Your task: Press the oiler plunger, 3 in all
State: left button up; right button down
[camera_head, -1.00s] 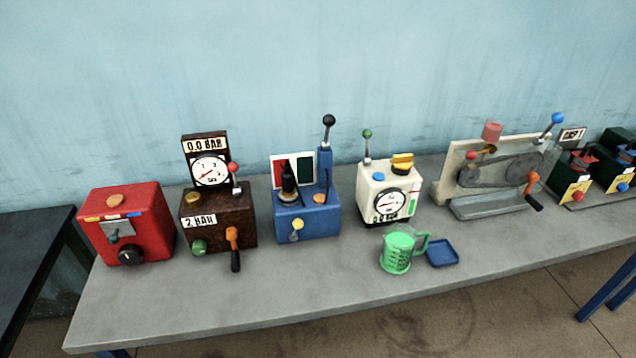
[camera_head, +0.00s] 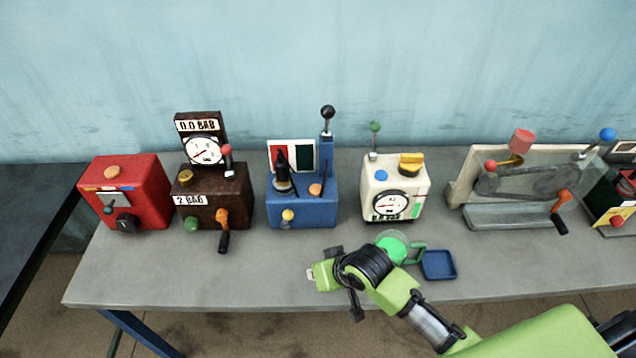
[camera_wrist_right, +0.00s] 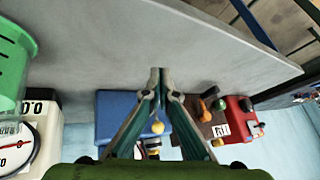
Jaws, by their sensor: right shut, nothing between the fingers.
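No label marks the oiler plunger, so I cannot tell for certain which part it is. A cream box with a round gauge (camera_head: 397,187) carries an upright green-knobbed rod (camera_head: 375,142), a blue button and a yellow cap. A blue box (camera_head: 303,214) carries a black cone-shaped part (camera_head: 282,170) and a tall black-knobbed lever (camera_head: 327,125). My right gripper (camera_head: 312,274) is shut and empty, over the table's front part before the blue box. Its closed fingertips (camera_wrist_right: 160,73) show in the right wrist view, touching no machine. My left gripper is not in view.
A green measuring cup (camera_head: 393,246), partly hidden by my right arm, stands beside a blue tray (camera_head: 439,265). Red (camera_head: 130,190) and brown (camera_head: 212,203) boxes stand left; a belt machine (camera_head: 515,185) stands right. The grey table (camera_head: 180,275) is bare at front left.

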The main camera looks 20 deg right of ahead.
jog(key=w+r+m+t, duration=0.1)
jog(key=w+r, duration=0.6)
jog(key=w, duration=0.3)
notch_tip(320, 180, up, 11)
jog(key=m+t+p, duration=0.1)
jog(key=m+t, duration=0.1)
jog(key=m, duration=0.3)
send_over(318, 190)
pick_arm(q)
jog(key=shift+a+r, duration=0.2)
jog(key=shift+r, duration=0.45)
pick_arm(e)
jog(key=shift+r, duration=0.1)
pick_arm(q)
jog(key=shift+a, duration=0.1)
pick_arm(e)
notch_tip(318, 190, down, 8)
jog(key=b, duration=0.6)
jog(key=shift+b, duration=0.35)
jog(key=shift+f, duration=0.4)
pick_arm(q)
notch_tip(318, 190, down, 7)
pick_arm(e)
jog(key=shift+f, duration=0.15)
